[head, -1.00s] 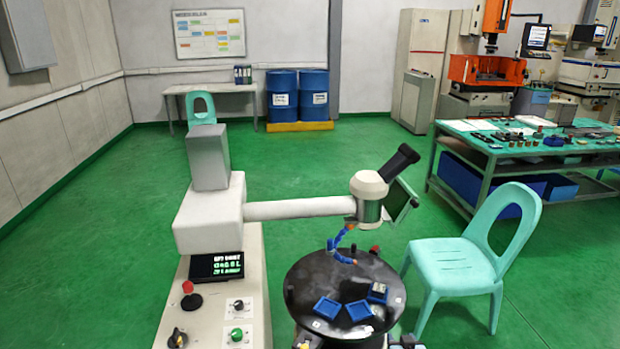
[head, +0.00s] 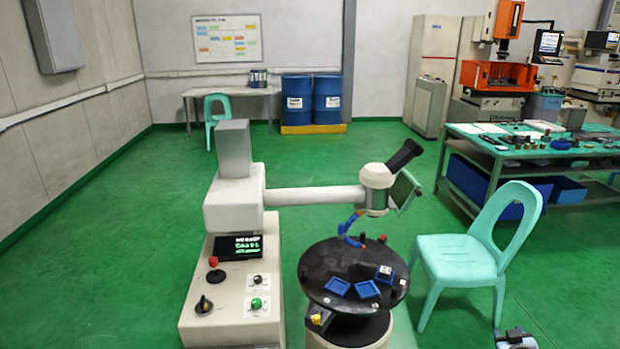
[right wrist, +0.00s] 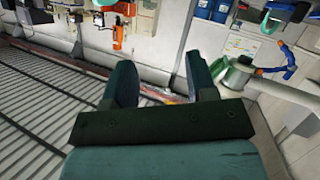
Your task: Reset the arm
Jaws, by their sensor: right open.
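My right gripper (head: 515,339) shows only in part at the bottom edge of the head view, right of the round black table and below the chair. In the right wrist view its two dark fingers (right wrist: 161,82) stand wide apart with nothing between them. The gripper is open and empty, clear of the table. My left gripper is not in view.
A round black table (head: 335,262) bears several blue trays (head: 366,289). A microscope-like head (head: 377,190) hangs over it from a beige machine (head: 232,300). A turquoise chair (head: 458,258) stands right of it. A workbench (head: 478,160) stands farther right. Green floor lies open at left.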

